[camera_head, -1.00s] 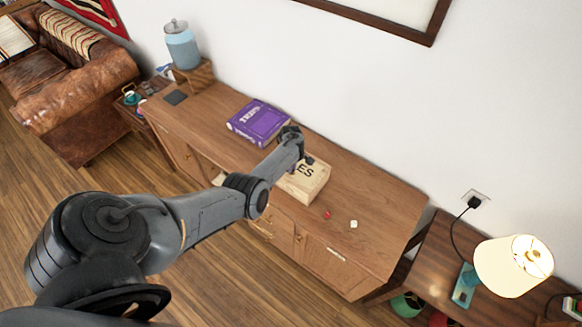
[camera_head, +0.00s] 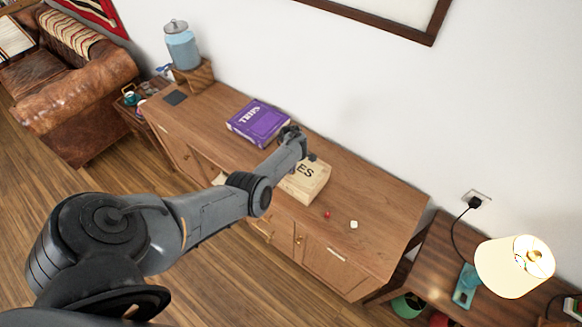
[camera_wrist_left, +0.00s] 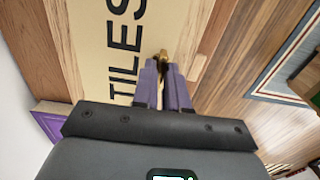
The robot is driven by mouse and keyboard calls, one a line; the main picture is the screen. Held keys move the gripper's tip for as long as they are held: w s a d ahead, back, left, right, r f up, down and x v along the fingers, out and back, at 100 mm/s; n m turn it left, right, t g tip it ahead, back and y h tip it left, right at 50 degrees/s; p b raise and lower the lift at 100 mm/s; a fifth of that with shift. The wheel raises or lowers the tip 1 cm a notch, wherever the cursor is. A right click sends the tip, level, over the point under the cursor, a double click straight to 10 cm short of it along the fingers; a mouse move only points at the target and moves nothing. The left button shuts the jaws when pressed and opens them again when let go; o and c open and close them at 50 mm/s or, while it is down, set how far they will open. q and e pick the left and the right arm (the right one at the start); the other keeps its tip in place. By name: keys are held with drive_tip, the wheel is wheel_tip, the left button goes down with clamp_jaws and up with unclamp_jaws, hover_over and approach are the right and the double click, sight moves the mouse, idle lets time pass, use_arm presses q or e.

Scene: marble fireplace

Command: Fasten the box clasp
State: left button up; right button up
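The light wooden box (camera_head: 303,187) with dark lettering stands on the sideboard, lid down, partly hidden by my left arm. In the left wrist view the box lid (camera_wrist_left: 95,50) shows the letters "TILES". A small brass clasp (camera_wrist_left: 162,56) shows at the box's edge. My left gripper (camera_wrist_left: 161,66) has its two purple fingers close together, tips at the clasp with a narrow gap between them. Whether they pinch it or only touch it is not clear. In the head view the left gripper (camera_head: 308,158) is over the box, its fingers hardly visible. My right gripper is not in view.
The sideboard's right end is clear. A lamp (camera_head: 514,266) stands on the side table at right.

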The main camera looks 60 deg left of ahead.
use_arm(q)
drive_tip(key=o, duration=0.3)
drive_tip(key=shift+o, duration=0.2)
drive_tip(key=shift+r+p, duration=0.3)
drive_tip(key=shift+r, duration=0.3)
wheel_tip(320, 180, up, 10)
drive_tip(key=p, duration=0.2)
drive_tip(key=shift+f, duration=0.2)
drive_tip(key=shift+s, duration=0.1)
